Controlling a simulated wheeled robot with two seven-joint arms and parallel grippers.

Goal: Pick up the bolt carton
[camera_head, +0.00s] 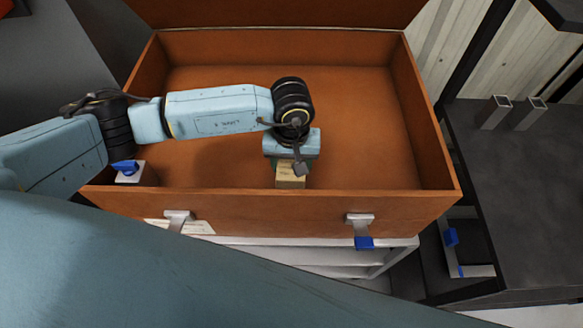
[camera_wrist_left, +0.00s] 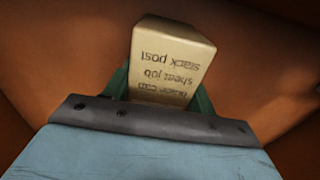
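The bolt carton (camera_head: 291,181) is a small tan box inside a large open orange-brown chest (camera_head: 365,124), close to the inside of its front wall. In the left wrist view the carton (camera_wrist_left: 170,52) shows dark printed lettering, upside down. My left gripper (camera_head: 291,168) reaches over it from above. Its two green fingers lie along opposite sides of the carton and look closed against it. The carton's lower end is hidden, so I cannot tell whether it touches the chest floor. My right gripper is not in view.
The chest's front wall (camera_head: 290,211) rises close before the carton, with metal latches (camera_head: 360,220). Its floor is otherwise bare. A white shelf unit (camera_head: 340,257) stands below. A dark bench (camera_head: 520,180) with metal tubes (camera_head: 497,112) is at the right.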

